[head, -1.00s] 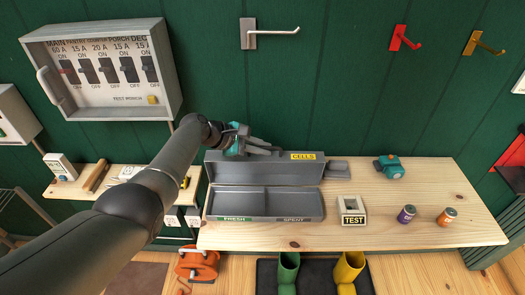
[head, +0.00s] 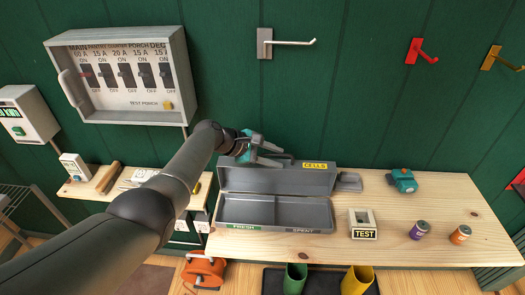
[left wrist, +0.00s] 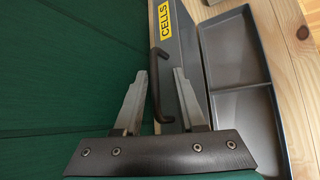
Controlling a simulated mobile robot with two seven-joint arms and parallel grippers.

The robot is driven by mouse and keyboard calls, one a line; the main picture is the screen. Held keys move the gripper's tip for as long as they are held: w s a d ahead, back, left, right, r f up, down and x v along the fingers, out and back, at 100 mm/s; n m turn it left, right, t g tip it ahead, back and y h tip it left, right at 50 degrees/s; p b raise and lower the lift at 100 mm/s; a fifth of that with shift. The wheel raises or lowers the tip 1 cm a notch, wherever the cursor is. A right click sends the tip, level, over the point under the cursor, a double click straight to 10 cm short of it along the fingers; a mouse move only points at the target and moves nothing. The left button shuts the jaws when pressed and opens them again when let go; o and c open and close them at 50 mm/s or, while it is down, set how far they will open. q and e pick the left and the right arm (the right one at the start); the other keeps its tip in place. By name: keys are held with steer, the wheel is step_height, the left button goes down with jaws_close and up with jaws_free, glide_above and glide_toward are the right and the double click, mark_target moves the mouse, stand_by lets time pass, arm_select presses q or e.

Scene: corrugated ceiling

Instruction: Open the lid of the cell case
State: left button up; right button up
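The grey cell case stands open on the wooden bench. Its lid (head: 285,180), with a yellow CELLS label, is raised at the back. Its tray (head: 277,212) has two empty compartments marked FRESH and SPENT. My left gripper (head: 272,151) is at the top edge of the lid, left of the label. In the left wrist view, the gripper (left wrist: 160,85) is open, its two fingers apart on either side of the lid's dark handle (left wrist: 155,85). The lid (left wrist: 185,60) shows there beside the tray (left wrist: 245,90). My right gripper is not in view.
A TEST block (head: 362,223), a purple cell (head: 419,230), an orange cell (head: 460,234) and a teal device (head: 402,181) stand right of the case. The green wall (head: 370,110) is close behind the lid. A breaker panel (head: 125,75) hangs at left.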

arm_select(q)
steer(key=shift+s+a+r, duration=0.15)
steer(key=shift+a, duration=0.1)
steer(key=p+v, duration=0.4)
steer(key=v, duration=1)
steer(key=shift+a+r, duration=0.2)
steer(key=shift+c, duration=0.4)
